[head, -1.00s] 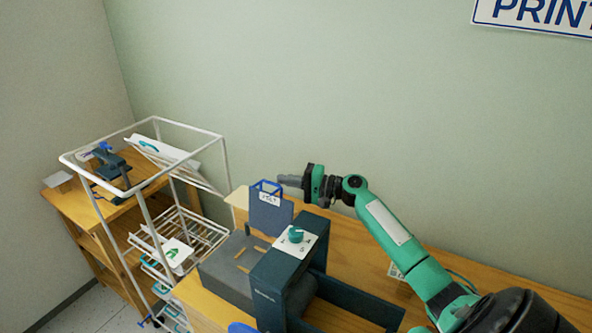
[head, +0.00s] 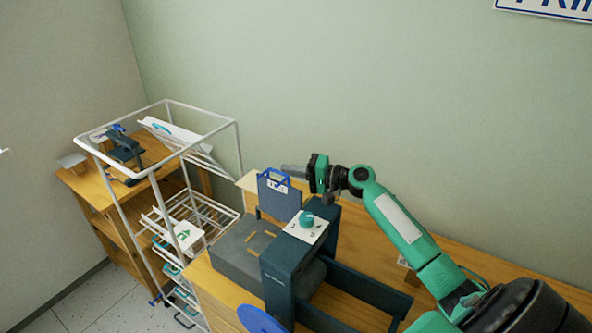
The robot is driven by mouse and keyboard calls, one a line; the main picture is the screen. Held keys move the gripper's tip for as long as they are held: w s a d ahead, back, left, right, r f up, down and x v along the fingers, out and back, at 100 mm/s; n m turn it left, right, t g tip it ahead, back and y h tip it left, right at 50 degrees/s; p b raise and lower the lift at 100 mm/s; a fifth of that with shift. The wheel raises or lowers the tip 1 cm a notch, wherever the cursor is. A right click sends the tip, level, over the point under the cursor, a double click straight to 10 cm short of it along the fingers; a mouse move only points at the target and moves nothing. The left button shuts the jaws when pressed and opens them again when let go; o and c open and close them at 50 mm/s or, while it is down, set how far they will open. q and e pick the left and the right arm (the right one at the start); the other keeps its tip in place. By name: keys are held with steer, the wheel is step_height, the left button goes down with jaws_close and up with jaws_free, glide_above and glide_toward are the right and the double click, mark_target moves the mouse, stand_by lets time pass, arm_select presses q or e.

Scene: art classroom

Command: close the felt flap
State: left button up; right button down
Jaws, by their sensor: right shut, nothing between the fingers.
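The felt flap (head: 279,204) is a blue-grey panel with a blue handle loop and a white label at its top. It stands upright at the back end of the grey bed of a dark press. My right gripper (head: 292,170) is shut and empty, its fingers pointing left. The fingertips are at the height of the flap's handle, close behind or beside its top right corner. I cannot tell whether they touch it. My left gripper is out of view.
The dark press (head: 286,272) has a teal knob (head: 306,219) on a white panel, right of the flap. A white wire rack (head: 155,172) stands at left, before a wooden shelf unit (head: 118,225). The wall rises behind the wooden table (head: 455,269).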

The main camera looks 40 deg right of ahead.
mark_target(277, 186)
steer(key=s+a+f+n+h, duration=0.1)
steer(key=s+a+n, duration=0.2)
steer(key=a+n, duration=0.2)
steer(key=shift+s+a+f+g+b, duration=0.15)
steer(key=shift+s+a+g+b, duration=0.25)
steer(key=shift+a, duration=1.35)
steer(key=shift+w, duration=0.15)
